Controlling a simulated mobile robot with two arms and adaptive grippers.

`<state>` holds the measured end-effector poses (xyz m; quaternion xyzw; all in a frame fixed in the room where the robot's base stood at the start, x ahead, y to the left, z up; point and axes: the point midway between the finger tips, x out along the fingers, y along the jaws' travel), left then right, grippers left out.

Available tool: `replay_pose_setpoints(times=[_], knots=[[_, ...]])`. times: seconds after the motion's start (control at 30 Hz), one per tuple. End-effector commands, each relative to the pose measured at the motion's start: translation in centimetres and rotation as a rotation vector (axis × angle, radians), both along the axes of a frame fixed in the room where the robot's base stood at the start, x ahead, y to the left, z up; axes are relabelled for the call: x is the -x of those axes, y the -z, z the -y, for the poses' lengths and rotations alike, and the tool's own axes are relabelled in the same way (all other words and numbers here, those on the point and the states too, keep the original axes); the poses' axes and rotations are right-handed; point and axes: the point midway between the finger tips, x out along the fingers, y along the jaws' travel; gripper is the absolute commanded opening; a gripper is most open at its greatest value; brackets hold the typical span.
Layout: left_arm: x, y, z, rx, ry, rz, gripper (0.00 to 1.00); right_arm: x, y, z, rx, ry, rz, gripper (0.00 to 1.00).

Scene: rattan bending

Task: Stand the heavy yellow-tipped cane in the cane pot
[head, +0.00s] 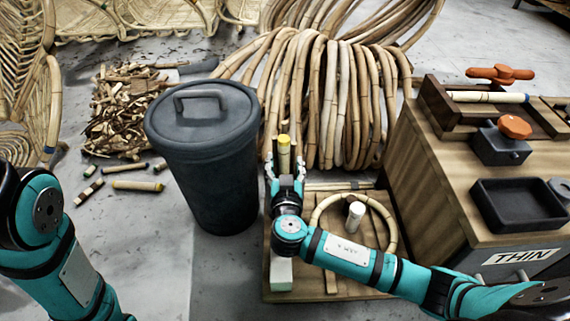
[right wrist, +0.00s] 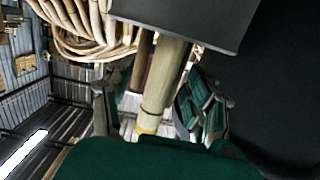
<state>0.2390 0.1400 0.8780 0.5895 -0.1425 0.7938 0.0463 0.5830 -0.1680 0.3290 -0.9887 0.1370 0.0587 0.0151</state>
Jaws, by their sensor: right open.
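The yellow-tipped cane (head: 284,152) stands upright in the head view, beside the dark bin, with its yellow end up. My right gripper (head: 284,168) is open, with its fingers on either side of the cane. In the right wrist view, which looks upside down, the cane (right wrist: 166,88) runs between the open fingers (right wrist: 156,104). Its other end is hidden by a dark grey box-like shape (right wrist: 190,20), perhaps the cane pot; I cannot tell whether the cane is in it. My left gripper is out of view.
A lidded dark bin (head: 205,150) stands close left of my right gripper. Coiled rattan (head: 330,95) lies behind. A wooden board (head: 330,285) carries a cane ring (head: 391,230) and a white-topped peg (head: 355,215). A wooden bench (head: 420,180) stands at right. Offcuts (head: 120,115) lie at left.

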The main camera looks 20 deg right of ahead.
Motion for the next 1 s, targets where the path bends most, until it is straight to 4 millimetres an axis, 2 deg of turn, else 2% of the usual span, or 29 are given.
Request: replay_pose_setpoints(times=[0.17,0.27,0.5,0.7,1.0], knots=[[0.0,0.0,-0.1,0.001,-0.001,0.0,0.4,0.9,0.0,-0.3,-0.002,-0.002,-0.002,0.56],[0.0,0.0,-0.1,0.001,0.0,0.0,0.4,2.5,-0.1,-0.8,-0.002,-0.002,-0.003,0.56],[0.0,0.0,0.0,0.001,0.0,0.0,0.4,7.4,-0.7,-2.2,-0.003,-0.002,-0.004,0.56],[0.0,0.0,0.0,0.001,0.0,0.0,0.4,10.4,-1.2,-3.0,-0.002,-0.001,-0.003,0.56],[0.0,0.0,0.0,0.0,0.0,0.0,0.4,11.5,-1.5,-3.2,0.0,0.0,0.0,0.56]])
